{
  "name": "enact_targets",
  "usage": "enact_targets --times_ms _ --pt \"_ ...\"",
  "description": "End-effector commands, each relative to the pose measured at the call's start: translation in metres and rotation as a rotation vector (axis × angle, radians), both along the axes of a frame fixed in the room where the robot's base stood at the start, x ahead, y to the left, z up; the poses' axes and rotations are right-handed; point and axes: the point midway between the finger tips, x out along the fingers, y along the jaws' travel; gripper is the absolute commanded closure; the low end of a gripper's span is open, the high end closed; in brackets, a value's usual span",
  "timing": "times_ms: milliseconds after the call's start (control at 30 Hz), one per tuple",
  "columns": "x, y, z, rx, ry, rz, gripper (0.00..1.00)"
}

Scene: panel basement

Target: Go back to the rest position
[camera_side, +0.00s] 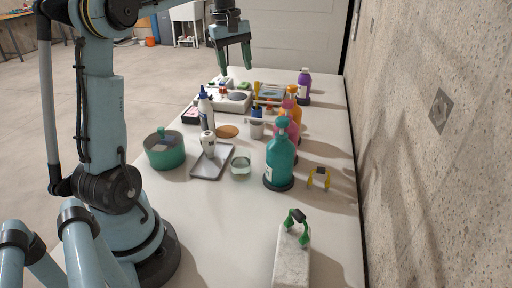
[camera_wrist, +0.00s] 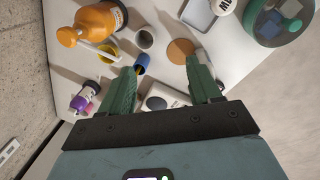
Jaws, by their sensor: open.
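My gripper (camera_side: 234,56) is raised above the far part of the white table (camera_side: 226,226), pointing down. In the wrist view, its two green fingers (camera_wrist: 162,92) stand apart with a gap between them. Nothing is held in the gap. Table items show behind and below the fingers, apart from them as far as I can tell. The fingers hide part of the table top in the wrist view.
A teal bottle (camera_side: 280,162), an orange bottle (camera_wrist: 92,24) and a purple bottle (camera_side: 304,86) line the table's right side. A green pot (camera_side: 165,152) and grey tray (camera_side: 205,168) sit left. A concrete wall (camera_side: 440,60) rises at right.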

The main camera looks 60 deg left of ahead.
Motion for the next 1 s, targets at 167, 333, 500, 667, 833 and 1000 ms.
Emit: enact_targets --times_ms 167,333,500,667,833,1000 --pt "0.009 -0.111 -0.006 -0.026 -0.101 -0.257 0.37" --pt "-0.008 -0.191 -0.022 -0.016 -0.194 -0.494 0.37" --pt "-0.033 -0.233 -0.043 0.085 -0.281 -0.737 0.37" --pt "-0.056 -0.249 -0.068 0.269 -0.359 -0.997 0.37" --pt "-0.071 -0.256 -0.089 0.455 -0.412 -1.22 0.37" --pt "-0.077 -0.259 -0.098 0.544 -0.435 -1.322 0.37"
